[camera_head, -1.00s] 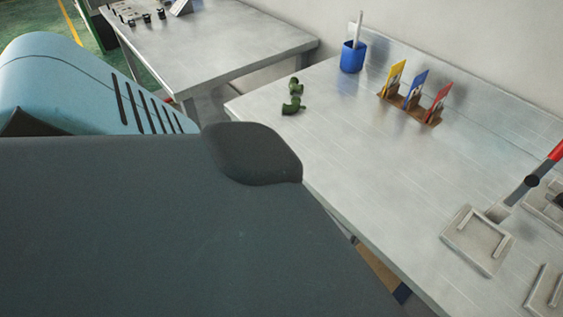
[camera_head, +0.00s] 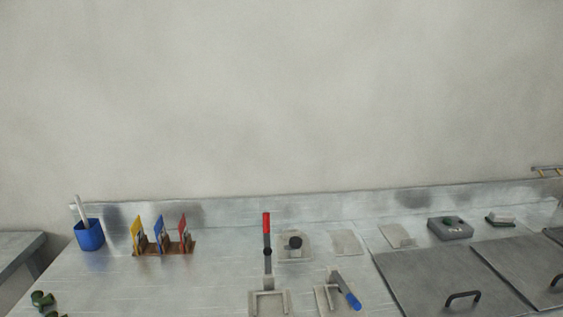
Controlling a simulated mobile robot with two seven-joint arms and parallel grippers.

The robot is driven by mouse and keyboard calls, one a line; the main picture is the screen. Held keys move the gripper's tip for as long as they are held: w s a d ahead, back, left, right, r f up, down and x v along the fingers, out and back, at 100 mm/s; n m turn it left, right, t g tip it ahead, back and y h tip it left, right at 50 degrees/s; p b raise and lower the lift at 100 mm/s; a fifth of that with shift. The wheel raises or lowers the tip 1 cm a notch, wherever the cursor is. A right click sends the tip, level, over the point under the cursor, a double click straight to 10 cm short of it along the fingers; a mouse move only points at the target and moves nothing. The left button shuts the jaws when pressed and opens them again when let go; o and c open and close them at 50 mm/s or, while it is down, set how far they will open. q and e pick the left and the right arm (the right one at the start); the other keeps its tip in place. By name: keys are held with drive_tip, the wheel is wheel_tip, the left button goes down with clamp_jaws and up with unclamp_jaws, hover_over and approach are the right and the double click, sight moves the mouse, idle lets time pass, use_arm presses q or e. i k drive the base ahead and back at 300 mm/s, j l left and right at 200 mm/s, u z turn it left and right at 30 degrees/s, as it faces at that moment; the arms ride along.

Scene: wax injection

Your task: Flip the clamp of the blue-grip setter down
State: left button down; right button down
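The blue-grip setter (camera_head: 332,299) stands at the front of the metal bench, near the bottom edge of the head view. Its lever ends in a blue grip (camera_head: 349,294) that slants down to the right; the exact clamp position is hard to tell at this size. To its left is a red-grip setter (camera_head: 269,303), whose lever stands upright with the red grip (camera_head: 266,224) at the top. Neither of my grippers shows in the head view.
A blue cup (camera_head: 89,236) and a wooden card holder (camera_head: 165,248) with yellow, blue and red cards stand at left. Green pieces (camera_head: 42,300) lie front left. Metal lids (camera_head: 450,280) with handles and a grey box (camera_head: 450,228) are at right. The bench's left-middle is clear.

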sight(342, 287)
drive_tip(key=k+j+z, duration=0.1)
drive_tip(key=z, duration=0.35)
drive_tip(key=k+z, duration=0.2)
drive_tip(key=z, duration=0.25)
drive_tip(key=k+z, duration=0.15)
drive_tip(key=z, duration=0.35)
